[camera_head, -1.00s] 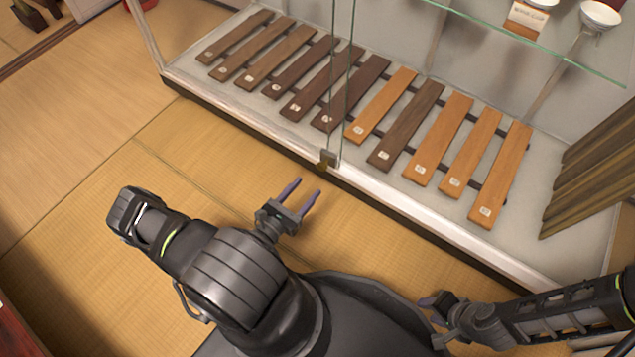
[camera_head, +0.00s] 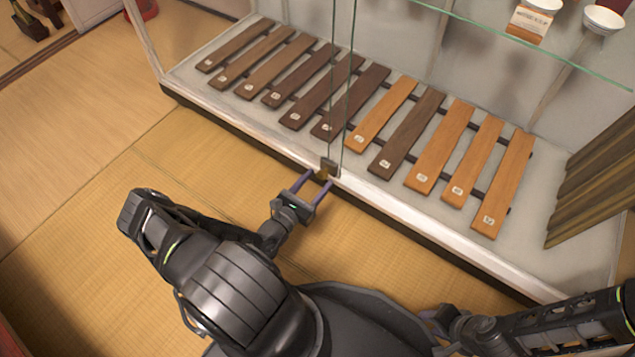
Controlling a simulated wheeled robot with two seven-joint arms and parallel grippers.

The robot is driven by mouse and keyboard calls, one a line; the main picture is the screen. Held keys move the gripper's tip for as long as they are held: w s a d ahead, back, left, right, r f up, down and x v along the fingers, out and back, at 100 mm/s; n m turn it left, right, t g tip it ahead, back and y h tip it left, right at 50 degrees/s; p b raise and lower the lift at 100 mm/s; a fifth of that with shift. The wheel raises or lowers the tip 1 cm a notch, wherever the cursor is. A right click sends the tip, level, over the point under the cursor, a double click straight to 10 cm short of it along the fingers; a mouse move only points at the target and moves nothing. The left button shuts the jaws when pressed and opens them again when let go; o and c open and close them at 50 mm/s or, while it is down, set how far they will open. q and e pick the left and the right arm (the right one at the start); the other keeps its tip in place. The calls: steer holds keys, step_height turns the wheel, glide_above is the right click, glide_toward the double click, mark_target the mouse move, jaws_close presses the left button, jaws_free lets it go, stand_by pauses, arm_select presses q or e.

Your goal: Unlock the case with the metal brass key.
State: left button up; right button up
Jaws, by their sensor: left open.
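The glass display case (camera_head: 440,228) stands across the middle and right, with two glass panes meeting at its front edge. A small dark lock (camera_head: 330,167) sits at the foot of the panes. A tiny brass-coloured piece (camera_head: 322,174) shows at the lock's lower left; it may be the key, but it is too small to tell whether it is inserted. My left gripper (camera_head: 319,178) is open, with its two purple fingers pointing at the lock and the brass-coloured piece near their tips. I see no contact clearly. My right gripper (camera_head: 436,325) is low at the right, partly hidden, its jaws unclear.
A wooden bar instrument (camera_head: 425,165) lies inside the case behind the glass. A glass shelf above holds white bowls (camera_head: 604,20) and a label card (camera_head: 529,25). Tatami floor (camera_head: 75,150) is clear to the left. The case's low front rim runs close to my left gripper.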

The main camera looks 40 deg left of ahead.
arm_select(q)
steer(key=shift+w, duration=0.3)
jaws_close()
stand_by(0.5)
